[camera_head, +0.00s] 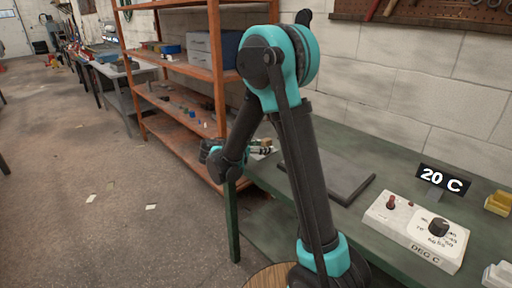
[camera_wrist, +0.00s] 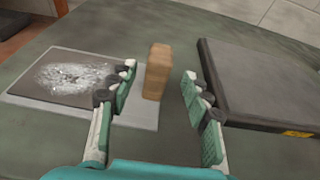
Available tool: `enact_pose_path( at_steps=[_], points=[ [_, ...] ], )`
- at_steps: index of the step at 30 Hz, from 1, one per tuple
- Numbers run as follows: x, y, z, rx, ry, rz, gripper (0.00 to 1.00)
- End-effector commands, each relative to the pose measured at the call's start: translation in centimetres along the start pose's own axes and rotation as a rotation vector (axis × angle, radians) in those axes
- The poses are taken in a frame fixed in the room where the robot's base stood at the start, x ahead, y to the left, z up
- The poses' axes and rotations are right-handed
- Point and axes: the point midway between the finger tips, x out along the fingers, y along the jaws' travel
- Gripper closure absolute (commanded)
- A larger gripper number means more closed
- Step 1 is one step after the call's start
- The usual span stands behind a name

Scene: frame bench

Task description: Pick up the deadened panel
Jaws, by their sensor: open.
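In the wrist view a thin light-grey panel (camera_wrist: 142,115) lies on the bench at the left. A dark sheet with a frosty white patch (camera_wrist: 75,74) covers most of it. A tan block (camera_wrist: 157,71) stands upright at the panel's right edge; I cannot tell whether it is fixed to it. My gripper (camera_wrist: 160,75) is open and empty. Its fingers appear on either side of the block, the left one overlapping the panel in the picture; contact is unclear. In the head view my gripper (camera_head: 212,150) is near the bench's left end, partly hidden by my arm.
A flat dark slab (camera_wrist: 262,82) with a yellow label lies right of my gripper; it also shows in the head view (camera_head: 322,172). A dial box (camera_head: 418,228) and a "20 C" sign (camera_head: 442,179) stand farther right. An orange shelf (camera_head: 180,70) stands beyond the bench.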

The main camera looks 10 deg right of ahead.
Motion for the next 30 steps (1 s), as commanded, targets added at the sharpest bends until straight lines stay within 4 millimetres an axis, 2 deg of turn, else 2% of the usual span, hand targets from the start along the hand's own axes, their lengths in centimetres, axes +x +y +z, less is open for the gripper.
enact_pose_path(
  at_steps=[6,14,26,30],
  points=[
    [3.1,0.3,0.0,0.000,0.000,-0.002,0.51],
    [3.5,0.3,0.0,0.000,0.000,0.000,0.51],
    [3.5,0.3,0.0,0.000,0.000,0.000,1.00],
    [3.5,0.3,0.0,0.000,0.000,0.000,1.00]
  ],
)
